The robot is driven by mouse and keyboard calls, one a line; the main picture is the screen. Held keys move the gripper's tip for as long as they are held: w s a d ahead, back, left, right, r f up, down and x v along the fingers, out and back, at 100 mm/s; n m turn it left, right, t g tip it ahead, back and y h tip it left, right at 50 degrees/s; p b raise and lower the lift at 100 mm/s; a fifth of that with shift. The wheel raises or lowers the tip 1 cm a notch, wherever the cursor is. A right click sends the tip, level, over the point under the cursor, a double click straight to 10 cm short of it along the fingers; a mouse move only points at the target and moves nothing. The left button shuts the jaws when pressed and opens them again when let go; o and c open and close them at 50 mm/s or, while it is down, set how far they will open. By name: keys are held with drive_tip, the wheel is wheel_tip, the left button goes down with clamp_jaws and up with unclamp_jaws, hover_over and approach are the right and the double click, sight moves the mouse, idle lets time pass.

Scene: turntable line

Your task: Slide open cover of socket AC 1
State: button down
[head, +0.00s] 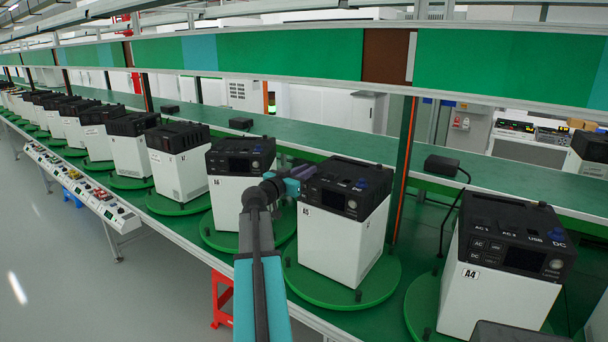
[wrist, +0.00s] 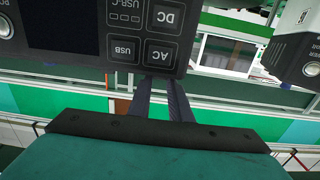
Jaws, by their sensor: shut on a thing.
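The power unit marked A5 (head: 340,235) stands on a round green turntable (head: 345,294), with a black top and white body. My gripper (head: 301,172) reaches in from the left to the left part of its black top, where the AC 1 socket would be by the layout of the neighbouring unit. In the wrist view the black front panel (wrist: 118,62) appears upside down, with AC, DC and USB buttons. The two dark fingers of my gripper (wrist: 163,90) are close together, and their tips pass behind the panel edge. The AC 1 cover itself is hidden, so its position cannot be seen.
Unit A4 (head: 492,290) stands at right, its top lettered AC 1, AC 2, USB and DC. Another unit (head: 237,180) is close on the left. A black adapter (head: 441,165) with a cable lies on the rear bench. A red stool (head: 221,295) stands below the line.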

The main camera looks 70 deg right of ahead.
drive_tip(key=shift+b+x, duration=2.25)
drive_tip(key=shift+b, duration=0.55)
drive_tip(key=shift+d+f+b, duration=0.1)
drive_tip(key=shift+d+b, duration=0.25)
drive_tip(key=shift+b, duration=0.05)
drive_tip(key=shift+r, duration=0.2)
drive_tip(key=c, duration=1.6)
unclamp_jaws()
drive_tip(key=shift+d+f, duration=0.1)
drive_tip(key=shift+d, duration=0.05)
drive_tip(key=shift+b+v, duration=0.35)
drive_tip(key=shift+v, duration=0.55)
drive_tip(key=b+v, duration=0.3)
drive_tip(key=v, duration=0.9)
drive_tip(key=shift+s, duration=0.1)
